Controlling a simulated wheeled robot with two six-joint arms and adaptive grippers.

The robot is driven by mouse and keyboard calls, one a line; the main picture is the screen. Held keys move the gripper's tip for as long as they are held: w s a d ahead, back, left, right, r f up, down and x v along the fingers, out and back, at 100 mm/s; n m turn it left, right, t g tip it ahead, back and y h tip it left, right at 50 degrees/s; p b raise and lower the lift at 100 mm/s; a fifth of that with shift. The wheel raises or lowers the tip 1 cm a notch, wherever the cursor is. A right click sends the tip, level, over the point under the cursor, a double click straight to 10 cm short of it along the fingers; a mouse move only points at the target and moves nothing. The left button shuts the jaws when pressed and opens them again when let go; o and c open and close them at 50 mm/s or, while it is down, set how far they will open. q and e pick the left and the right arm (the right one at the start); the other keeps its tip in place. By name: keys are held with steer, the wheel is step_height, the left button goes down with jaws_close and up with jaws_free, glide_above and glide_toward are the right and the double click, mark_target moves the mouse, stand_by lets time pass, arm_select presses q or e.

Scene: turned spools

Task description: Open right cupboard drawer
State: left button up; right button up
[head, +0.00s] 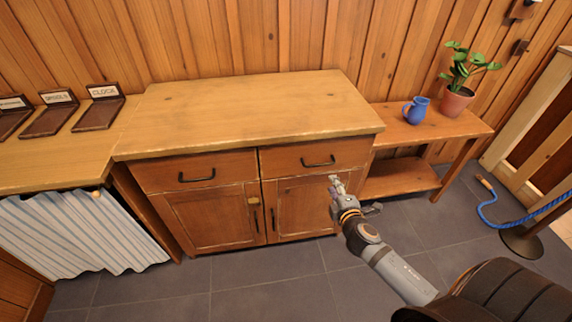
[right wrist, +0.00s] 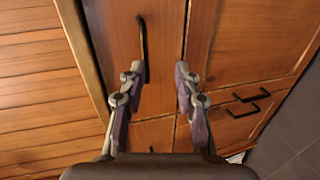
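The wooden cupboard (head: 235,110) has two drawers above two doors. The right drawer (head: 290,160) is shut and has a black bar handle (head: 318,162). In the right wrist view, turned sideways, this handle (right wrist: 142,45) runs up and down. My right gripper (head: 334,181) is in front of the cupboard, just below and right of the handle in the head view. Its fingers (right wrist: 157,72) are spread and empty; the handle's near end appears between them, closer to the left finger. I see no contact. My left gripper is not in view.
The left drawer (head: 190,173) is also shut, as are the doors. A low side table (head: 440,125) on the right bears a blue mug (head: 416,110) and a potted plant (head: 457,98). A striped curtain (head: 75,235) hangs on the left. The grey floor (head: 260,280) in front is clear.

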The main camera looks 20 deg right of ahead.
mark_target(321, 165)
steer(key=shift+n+t, duration=0.3)
steer(key=x, duration=0.3)
steer(key=r+x, duration=0.1)
steer(key=x, duration=0.3)
steer(key=a+r+x, duration=0.1)
steer(key=x, duration=0.2)
steer(key=shift+w, duration=0.65)
jaws_close()
